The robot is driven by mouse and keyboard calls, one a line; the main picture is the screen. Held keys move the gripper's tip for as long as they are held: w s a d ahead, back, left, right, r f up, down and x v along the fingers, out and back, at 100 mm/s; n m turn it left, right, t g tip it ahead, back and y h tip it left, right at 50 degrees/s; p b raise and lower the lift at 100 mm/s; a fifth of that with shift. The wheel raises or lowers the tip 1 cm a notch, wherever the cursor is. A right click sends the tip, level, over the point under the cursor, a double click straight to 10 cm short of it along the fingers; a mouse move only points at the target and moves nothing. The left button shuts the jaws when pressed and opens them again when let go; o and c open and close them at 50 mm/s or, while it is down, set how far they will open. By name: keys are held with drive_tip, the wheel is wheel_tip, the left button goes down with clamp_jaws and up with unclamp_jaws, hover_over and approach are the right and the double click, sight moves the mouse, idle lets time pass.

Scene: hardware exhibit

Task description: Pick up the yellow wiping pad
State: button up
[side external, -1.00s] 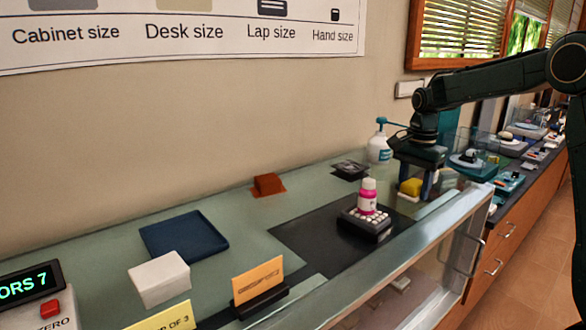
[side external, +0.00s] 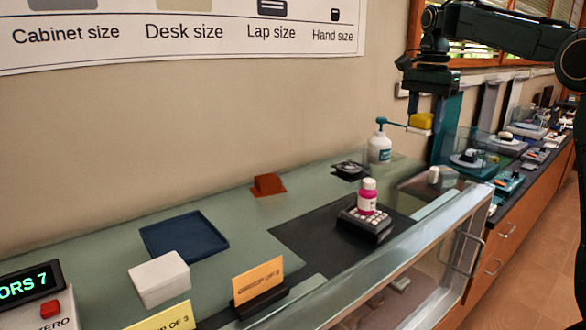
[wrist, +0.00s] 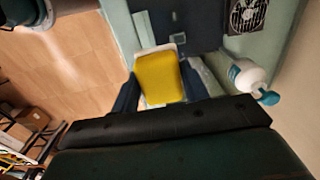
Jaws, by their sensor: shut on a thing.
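The yellow wiping pad (side external: 421,120) is held up in the air, well above the counter at the far right end. My gripper (side external: 424,125) is shut on it. In the wrist view the yellow pad (wrist: 160,80) sits between the two dark fingers of my gripper (wrist: 158,94), with a pale layer showing along its edges. The pad's far side is hidden.
A white pump bottle (side external: 379,148) with a teal nozzle stands left of and below the pad. A pink bottle (side external: 367,198) stands on a keypad-like device (side external: 366,224) on a dark mat. A blue tray (side external: 184,238) and white block (side external: 159,279) lie further left.

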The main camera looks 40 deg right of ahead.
sight(425, 114)
drive_tip(key=shift+r, duration=1.5)
drive_tip(key=shift+w, duration=0.1)
